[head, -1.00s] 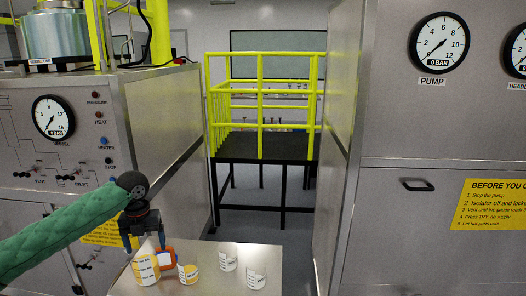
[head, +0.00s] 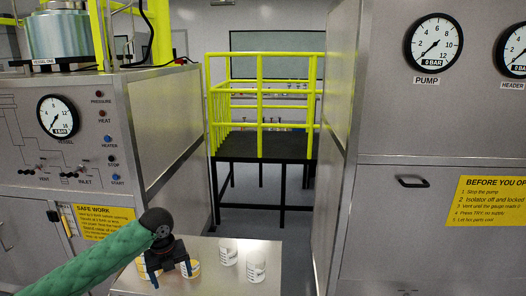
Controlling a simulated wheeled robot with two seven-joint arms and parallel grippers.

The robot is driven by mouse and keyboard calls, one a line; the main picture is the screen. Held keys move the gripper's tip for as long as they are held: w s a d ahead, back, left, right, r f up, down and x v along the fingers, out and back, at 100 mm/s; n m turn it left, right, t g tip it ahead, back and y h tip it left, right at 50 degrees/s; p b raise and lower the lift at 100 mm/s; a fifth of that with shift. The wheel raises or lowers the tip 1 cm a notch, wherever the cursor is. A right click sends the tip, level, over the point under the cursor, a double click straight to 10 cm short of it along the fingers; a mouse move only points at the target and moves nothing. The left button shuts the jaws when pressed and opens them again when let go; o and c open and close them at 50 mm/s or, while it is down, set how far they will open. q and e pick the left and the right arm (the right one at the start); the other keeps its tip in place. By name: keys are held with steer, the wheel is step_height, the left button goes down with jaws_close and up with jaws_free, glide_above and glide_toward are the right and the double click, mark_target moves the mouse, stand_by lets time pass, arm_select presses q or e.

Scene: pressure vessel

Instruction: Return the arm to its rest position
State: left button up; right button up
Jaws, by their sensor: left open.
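My left arm, in a green sleeve, comes in from the lower left. Its dark gripper (head: 171,278) is open and points down over the front left of the steel table (head: 212,282). It overlaps the yellow-filled beakers (head: 194,268) in the picture and partly hides them. I cannot tell whether the fingers touch a beaker. No object is clearly seen held between them. My right gripper is not in view.
Two clear beakers, one further back (head: 228,254) and one nearer (head: 256,268), stand right of the gripper. The left control panel (head: 75,150) and right cabinet (head: 430,220) flank a passage. A yellow-railed platform (head: 262,145) stands behind.

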arm_select(q)
steer(key=s+d+f+n+t+h, duration=0.2)
steer(key=s+d+f+n, duration=1)
steer(key=s, duration=0.4)
steer(key=s+a+f+n+t+y, duration=0.1)
steer(key=s+a+f+n, duration=0.2)
steer(key=s+n, duration=0.6)
steer(key=s+a+f+n+y, duration=0.1)
steer(key=s+a+f+n, duration=0.25)
steer(key=s+n, duration=0.65)
steer(key=s+d+f+m+g, duration=0.1)
steer(key=s+d+f, duration=0.1)
steer(key=f, duration=1.3)
steer(key=s+d+f+m+g, duration=0.1)
steer(key=s+d+f, duration=0.1)
steer(key=f, duration=1.4)
steer(key=shift+s+d, duration=0.3)
steer(key=shift+s, duration=0.1)
steer(key=shift+f, duration=0.1)
